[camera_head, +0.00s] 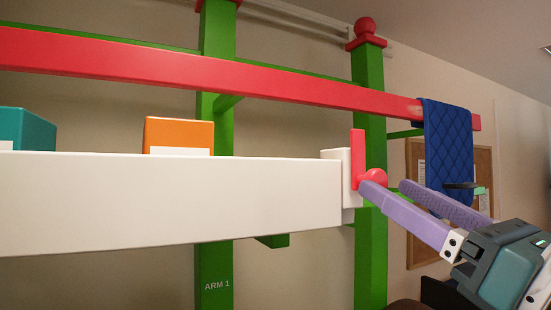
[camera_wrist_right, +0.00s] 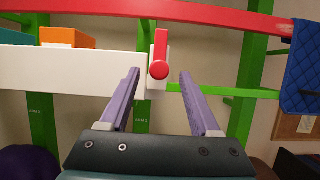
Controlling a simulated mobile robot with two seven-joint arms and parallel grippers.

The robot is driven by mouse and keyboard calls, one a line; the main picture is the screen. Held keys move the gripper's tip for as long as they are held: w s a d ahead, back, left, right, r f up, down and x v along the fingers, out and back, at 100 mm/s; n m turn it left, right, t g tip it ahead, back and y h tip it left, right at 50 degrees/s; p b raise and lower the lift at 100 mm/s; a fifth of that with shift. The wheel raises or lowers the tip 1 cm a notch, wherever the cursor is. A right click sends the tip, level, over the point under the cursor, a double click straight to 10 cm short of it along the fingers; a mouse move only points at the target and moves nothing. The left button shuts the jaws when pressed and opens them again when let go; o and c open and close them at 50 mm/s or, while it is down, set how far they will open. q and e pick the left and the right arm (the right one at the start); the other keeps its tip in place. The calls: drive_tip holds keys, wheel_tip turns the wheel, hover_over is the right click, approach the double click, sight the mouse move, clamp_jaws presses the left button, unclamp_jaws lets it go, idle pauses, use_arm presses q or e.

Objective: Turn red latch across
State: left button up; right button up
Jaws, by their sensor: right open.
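The red latch (camera_head: 358,160) stands upright at the right end of the white beam (camera_head: 170,204), with a round red knob at its lower end. In the right wrist view the latch (camera_wrist_right: 161,50) also points up, its knob facing me. My right gripper (camera_head: 383,188) is open; its purple fingers point at the latch from the right. In the right wrist view the fingertips (camera_wrist_right: 160,72) are spread to either side of the knob, with nothing held. I cannot tell whether a fingertip touches the knob. My left gripper is not in view.
An orange box (camera_head: 179,133) and a teal box (camera_head: 26,128) sit on or behind the white beam. A red rail (camera_head: 180,68) crosses above, with a blue quilted pad (camera_head: 446,150) hanging at its right end. Green posts (camera_head: 370,250) stand behind.

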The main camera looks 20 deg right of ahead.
drive_tip(key=shift+p+x, duration=0.75)
drive_tip(key=shift+x, duration=1.2)
clamp_jaws()
